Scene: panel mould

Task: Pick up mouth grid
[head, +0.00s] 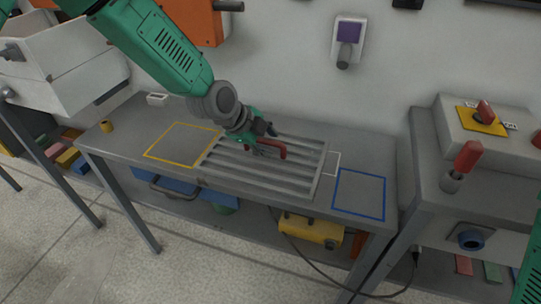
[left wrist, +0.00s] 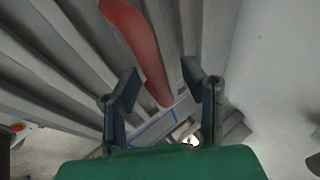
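A grey slatted grid (head: 285,181) lies flat on the grey workbench (head: 120,140) in the head view. It looks like the mouth grid. A red curved handle (head: 277,146) stands at its far side; it also shows in the left wrist view (left wrist: 138,42). My left gripper (head: 263,143) is above the grid's far side, right by the handle and partly covering it. In the left wrist view my left gripper (left wrist: 159,72) has its fingers apart, with the handle's lower end showing between them. Contact cannot be told. My right gripper is out of view.
A yellow outline (head: 152,153) is left of the grid and a blue outline (head: 360,213) right of it. A small yellow cylinder (head: 106,126) and a white block (head: 157,99) stand at the bench's left. A red lever (head: 466,160) stands on the right cabinet. The wall is close behind.

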